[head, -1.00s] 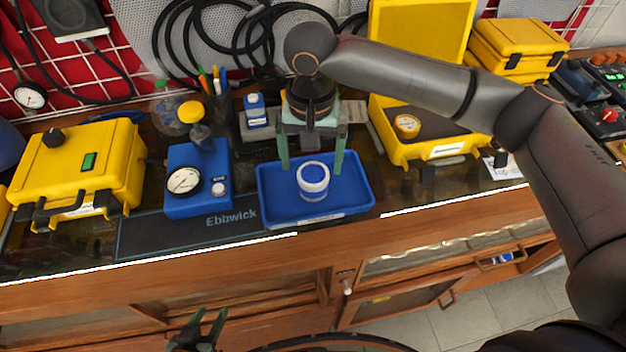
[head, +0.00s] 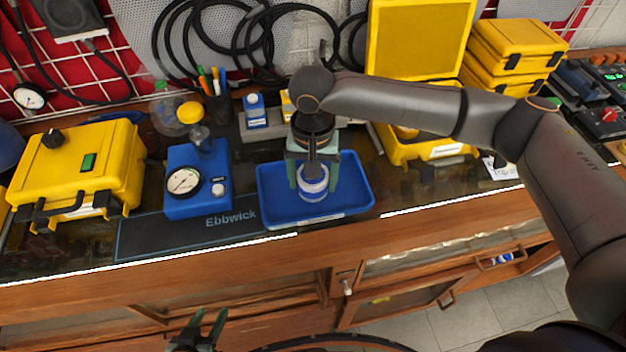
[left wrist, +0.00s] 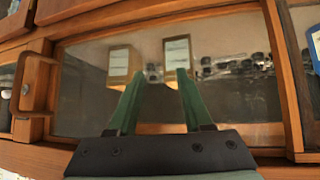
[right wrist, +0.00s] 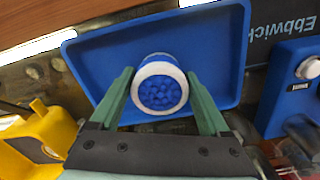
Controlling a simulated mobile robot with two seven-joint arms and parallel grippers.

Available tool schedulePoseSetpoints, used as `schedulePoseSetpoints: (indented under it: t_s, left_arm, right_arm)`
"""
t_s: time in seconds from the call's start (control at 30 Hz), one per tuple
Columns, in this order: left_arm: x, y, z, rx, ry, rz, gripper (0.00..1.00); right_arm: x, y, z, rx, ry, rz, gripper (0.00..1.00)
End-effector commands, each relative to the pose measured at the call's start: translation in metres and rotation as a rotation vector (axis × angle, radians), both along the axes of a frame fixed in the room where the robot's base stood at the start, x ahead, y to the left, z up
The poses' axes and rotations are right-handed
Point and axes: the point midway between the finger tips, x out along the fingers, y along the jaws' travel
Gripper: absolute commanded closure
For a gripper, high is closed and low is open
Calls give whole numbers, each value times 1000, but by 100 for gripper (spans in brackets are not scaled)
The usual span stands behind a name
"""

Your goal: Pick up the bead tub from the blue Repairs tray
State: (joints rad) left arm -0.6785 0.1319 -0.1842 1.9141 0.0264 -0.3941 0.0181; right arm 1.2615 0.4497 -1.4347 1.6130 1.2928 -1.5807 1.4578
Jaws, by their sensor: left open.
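The bead tub (head: 313,187) is a white round tub with a blue band, standing in the blue tray (head: 350,180). In the right wrist view the tub (right wrist: 159,90) shows blue beads inside its white rim, and the tray (right wrist: 222,50) surrounds it. My right gripper (head: 312,184) is over the tray from above, its green fingers on either side of the tub. In the right wrist view the right gripper (right wrist: 160,80) is open, with small gaps beside the tub. My left gripper (head: 210,318) is open and empty, low in front of the cabinet; it also shows in the left wrist view (left wrist: 155,75).
A blue gauge box (head: 190,205) stands left of the tray on the dark Ebbwick mat (head: 150,235). A yellow case (head: 75,170) is further left, and an open yellow case (head: 440,150) is right of the tray. Glazed cabinet doors (left wrist: 220,80) face my left gripper.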

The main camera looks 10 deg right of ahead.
Motion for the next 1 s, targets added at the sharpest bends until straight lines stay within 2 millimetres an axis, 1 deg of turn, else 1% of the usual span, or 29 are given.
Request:
schedulePoseSetpoints:
  t_s: [0.03,0.07,0.57,0.83,1.0]
  left_arm:
    - [0,0,0,0,0,0,50]
    - [0,0,0,-1,0,1,50]
    - [0,0,0,-1,0,1,50]
    - [0,0,0,-1,0,1,50]
    - [0,0,1,-1,0,1,50]
  right_arm:
    - [0,0,0,0,0,0,27]
    - [0,0,0,0,0,0,30]
    - [0,0,0,1,0,0,87]
    - [0,0,2,1,-1,0,87]
    - [0,1,12,3,-2,0,87]
